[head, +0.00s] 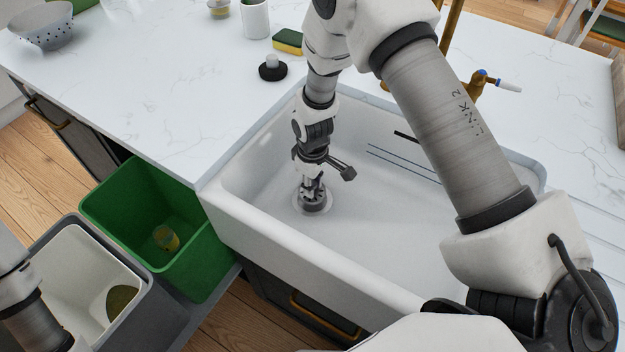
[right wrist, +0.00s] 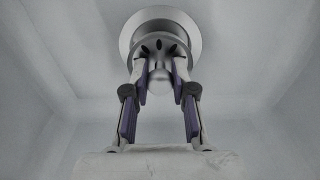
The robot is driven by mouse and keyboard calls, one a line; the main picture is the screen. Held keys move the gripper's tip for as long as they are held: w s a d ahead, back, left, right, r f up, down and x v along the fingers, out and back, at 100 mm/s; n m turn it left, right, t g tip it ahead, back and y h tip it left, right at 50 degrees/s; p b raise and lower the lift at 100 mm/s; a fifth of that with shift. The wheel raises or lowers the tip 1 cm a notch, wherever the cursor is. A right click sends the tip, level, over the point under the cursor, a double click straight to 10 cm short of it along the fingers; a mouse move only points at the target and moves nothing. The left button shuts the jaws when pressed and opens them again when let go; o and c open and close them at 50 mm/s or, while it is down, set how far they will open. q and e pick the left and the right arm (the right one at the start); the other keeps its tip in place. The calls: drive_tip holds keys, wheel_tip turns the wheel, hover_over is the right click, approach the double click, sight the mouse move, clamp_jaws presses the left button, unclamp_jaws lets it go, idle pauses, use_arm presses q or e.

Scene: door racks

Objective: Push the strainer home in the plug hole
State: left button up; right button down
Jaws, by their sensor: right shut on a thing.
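The strainer (right wrist: 158,45) is a grey metal basket with dark slots and a round knob. It sits at the plug hole (head: 312,208), whose pale metal ring (right wrist: 133,31) shows around it in the right wrist view. I cannot tell how deep the strainer sits. My right gripper (head: 313,190) points down into the white sink (head: 260,225). In the right wrist view its two fingers (right wrist: 159,85) are closed around the strainer's knob. Of my left arm only a part shows at the lower left of the head view; its gripper is out of the picture.
A black plug (head: 272,69), a sponge (head: 288,41), a mug (head: 255,18) and a colander (head: 45,25) stand on the white worktop. A brass tap (head: 478,84) rises behind the sink. A green bin (head: 205,262) and a grey bin (head: 70,258) stand below at the left.

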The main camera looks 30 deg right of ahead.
drive_tip(key=shift+f, duration=0.4)
idle(0.5)
drive_tip(key=shift+p, duration=0.5)
idle(0.7)
drive_tip(key=shift+f+b, duration=0.9)
drive_tip(key=shift+f, duration=0.45)
drive_tip(key=c, duration=0.9)
unclamp_jaws()
drive_tip(key=shift+o, duration=0.2)
drive_tip(key=shift+r, duration=0.1)
